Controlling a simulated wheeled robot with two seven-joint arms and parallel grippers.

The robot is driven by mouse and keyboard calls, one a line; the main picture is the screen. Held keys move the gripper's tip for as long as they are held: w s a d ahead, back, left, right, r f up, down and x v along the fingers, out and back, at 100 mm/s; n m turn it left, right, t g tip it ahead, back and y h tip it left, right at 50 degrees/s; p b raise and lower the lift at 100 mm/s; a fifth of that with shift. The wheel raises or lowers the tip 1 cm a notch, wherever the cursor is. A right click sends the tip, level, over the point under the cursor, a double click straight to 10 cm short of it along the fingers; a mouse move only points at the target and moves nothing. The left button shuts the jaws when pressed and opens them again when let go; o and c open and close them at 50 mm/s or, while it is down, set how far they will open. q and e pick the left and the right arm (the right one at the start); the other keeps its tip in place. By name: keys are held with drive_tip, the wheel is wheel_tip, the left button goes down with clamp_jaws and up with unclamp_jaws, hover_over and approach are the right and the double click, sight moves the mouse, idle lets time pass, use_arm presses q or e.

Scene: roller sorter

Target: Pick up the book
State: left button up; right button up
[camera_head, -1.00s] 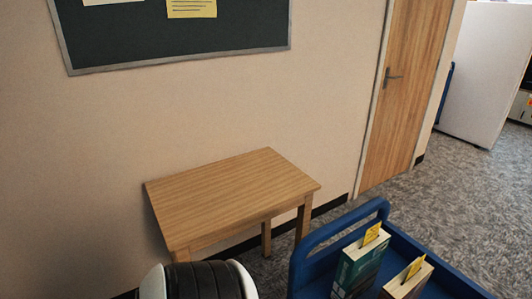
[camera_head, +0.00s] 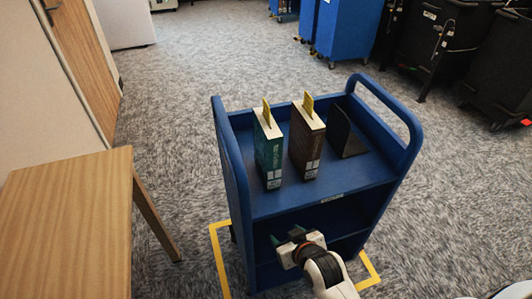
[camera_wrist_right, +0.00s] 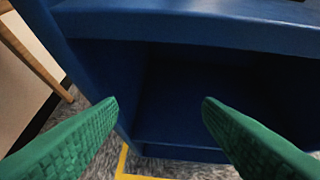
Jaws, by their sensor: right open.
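Two upright books stand on the top shelf of a blue cart (camera_head: 228,145) in the head view. The left book (camera_head: 268,155) is teal with a yellow slip sticking out on top; the right book (camera_head: 306,145) is dark brown, also with a yellow slip. My right gripper (camera_head: 288,242) is in front of the cart, below the top shelf and apart from both books. In the right wrist view its green fingers (camera_wrist_right: 160,104) are wide apart with nothing between them, facing the open lower part of the cart (camera_wrist_right: 200,35). No book shows there. My left gripper is out of view.
A dark bookend (camera_head: 346,135) stands right of the books. The cart has raised end handles (camera_head: 395,105). A wooden table (camera_head: 70,230) is at the left. Yellow tape (camera_head: 220,262) marks the floor around the cart. Blue and black bins (camera_head: 345,30) stand far back.

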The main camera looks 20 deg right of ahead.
wheel_tip(320, 180, up, 11)
drive_tip(key=w+t, duration=0.3)
drive_tip(key=m+t, duration=0.1)
drive_tip(key=t, duration=0.3)
approach(276, 146)
drive_tip(key=w+f, duration=0.1)
drive_tip(key=w, duration=0.2)
drive_tip(key=shift+t+h, duration=0.3)
drive_tip(key=w, duration=0.6)
drive_tip(key=shift+w+a+r, duration=0.15)
drive_tip(key=shift+a+r, duration=0.1)
drive_tip(key=shift+a, duration=0.05)
drive_tip(key=shift+w+a, duration=0.15)
drive_tip(key=shift+w, duration=2.65)
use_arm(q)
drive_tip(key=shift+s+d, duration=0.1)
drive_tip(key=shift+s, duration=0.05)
use_arm(e)
drive_tip(key=shift+s, duration=0.1)
clamp_jaws()
drive_tip(key=shift+r, duration=0.1)
